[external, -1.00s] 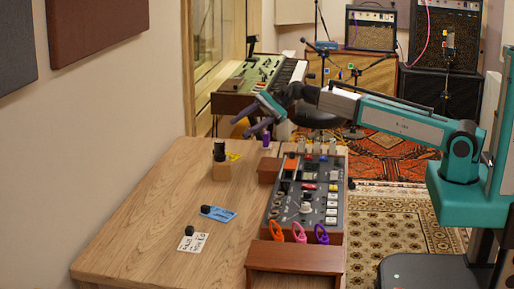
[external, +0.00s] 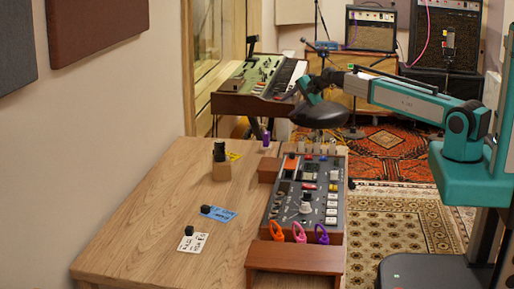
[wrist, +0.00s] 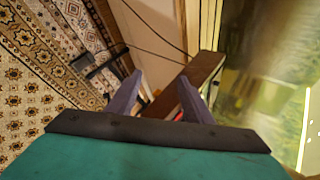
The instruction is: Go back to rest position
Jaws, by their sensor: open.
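My gripper (wrist: 161,92) shows two grey-purple fingers spread apart with nothing between them in the wrist view. In the external view my arm reaches left from the right side. Its teal end (external: 311,90) is raised beyond the far end of the wooden table (external: 150,215), near the green keyboard (external: 255,85). The fingertips are hard to make out there. My gripper touches nothing that I can see.
A dark stool (external: 318,116) is near my gripper. Amplifiers (external: 370,28) stand behind; patterned rugs (external: 385,160) cover the floor.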

